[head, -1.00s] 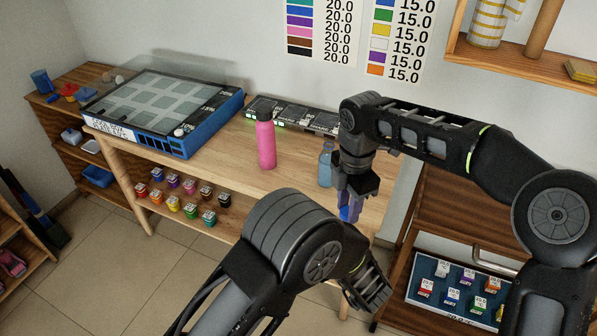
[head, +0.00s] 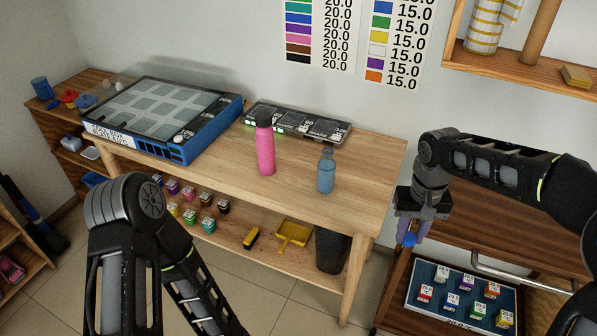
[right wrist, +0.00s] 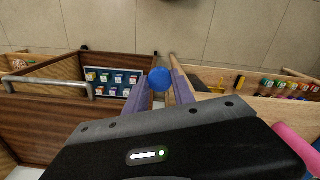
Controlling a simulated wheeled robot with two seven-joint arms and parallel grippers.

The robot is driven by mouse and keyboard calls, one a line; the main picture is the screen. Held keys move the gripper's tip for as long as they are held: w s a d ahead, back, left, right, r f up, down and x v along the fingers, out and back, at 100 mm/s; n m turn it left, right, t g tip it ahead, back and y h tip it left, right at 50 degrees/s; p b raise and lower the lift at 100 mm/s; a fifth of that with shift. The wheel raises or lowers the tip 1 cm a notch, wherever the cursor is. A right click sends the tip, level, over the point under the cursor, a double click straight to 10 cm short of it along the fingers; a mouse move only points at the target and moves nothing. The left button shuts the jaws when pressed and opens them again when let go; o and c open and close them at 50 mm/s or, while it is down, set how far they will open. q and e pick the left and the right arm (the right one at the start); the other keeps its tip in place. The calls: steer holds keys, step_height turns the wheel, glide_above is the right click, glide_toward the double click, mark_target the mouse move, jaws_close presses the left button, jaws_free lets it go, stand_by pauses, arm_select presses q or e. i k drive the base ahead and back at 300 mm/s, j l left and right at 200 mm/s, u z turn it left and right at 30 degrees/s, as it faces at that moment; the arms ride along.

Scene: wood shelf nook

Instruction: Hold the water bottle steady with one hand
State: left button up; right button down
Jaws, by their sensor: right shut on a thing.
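A blue translucent bottle (head: 326,175) stands upright on the wooden table near its right end, and nothing grips it. Its neck appears to have no cap. A pink bottle (head: 265,152) with a dark top stands upright to its left; part of it shows at the lower right of the right wrist view (right wrist: 297,148). My right gripper (head: 414,238) points down beyond the table's right end, apart from both bottles. It is shut on a small round blue cap (right wrist: 160,78) between its purple fingertips. My left arm crosses the lower left of the head view; its gripper is out of sight.
A blue-sided box with a gridded top (head: 160,118) and a dark electronic strip (head: 297,123) occupy the table's back. Small paint pots (head: 190,216) and a yellow dustpan (head: 293,233) lie on the lower shelf. A tray of pots (head: 462,293) sits at the lower right. The table's front is clear.

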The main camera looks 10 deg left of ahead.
mark_target(326, 165)
steer(key=u, duration=1.25)
steer(key=i+l, duration=0.8)
steer(key=i, duration=0.4)
